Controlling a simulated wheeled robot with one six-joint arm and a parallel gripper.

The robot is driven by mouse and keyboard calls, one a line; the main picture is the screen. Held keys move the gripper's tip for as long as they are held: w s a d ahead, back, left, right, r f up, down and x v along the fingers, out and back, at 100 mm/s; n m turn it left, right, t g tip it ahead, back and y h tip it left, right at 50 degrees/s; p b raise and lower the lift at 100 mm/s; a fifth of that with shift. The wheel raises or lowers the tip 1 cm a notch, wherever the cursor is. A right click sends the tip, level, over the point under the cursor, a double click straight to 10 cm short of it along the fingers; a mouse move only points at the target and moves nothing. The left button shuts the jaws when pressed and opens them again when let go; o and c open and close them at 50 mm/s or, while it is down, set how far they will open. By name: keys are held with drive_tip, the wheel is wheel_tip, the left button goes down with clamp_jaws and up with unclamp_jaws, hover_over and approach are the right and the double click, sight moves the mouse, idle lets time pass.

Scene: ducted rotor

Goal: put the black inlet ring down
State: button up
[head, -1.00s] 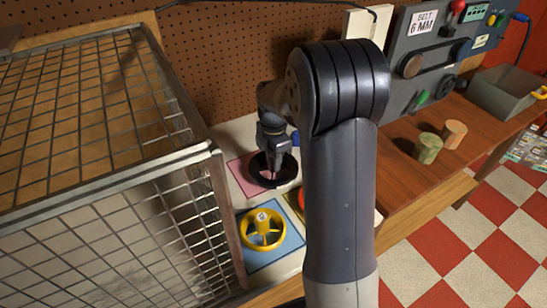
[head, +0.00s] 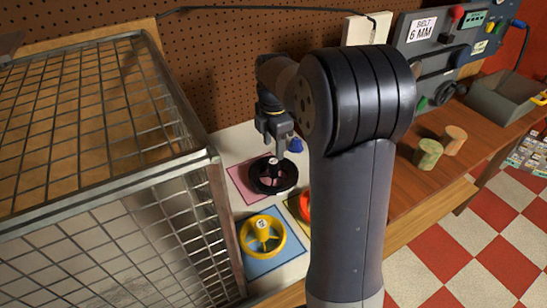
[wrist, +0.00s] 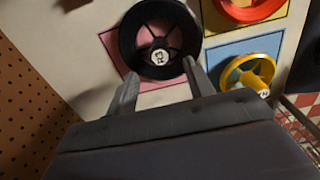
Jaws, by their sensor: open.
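The black inlet ring (head: 255,180) lies flat on the pink square (head: 238,182) of the white board. In the wrist view the ring (wrist: 128,40) shows its spokes and a pale label on its hub, with pink showing around and through it. My gripper (head: 280,150) is above the ring in the head view. In the wrist view my gripper (wrist: 163,84) has its two fingers spread with nothing between them. The fingers appear clear of the ring, though the exact gap is hard to judge.
A yellow spoked wheel (head: 262,251) sits on a blue square, and a red part (head: 304,206) is partly hidden by my arm. A small blue object (head: 296,145) stands behind. A wire cage (head: 110,150) stands close on the left, and a pegboard (head: 230,60) rises behind.

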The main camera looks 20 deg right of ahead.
sight(273, 161)
drive_tip(key=shift+r, duration=2)
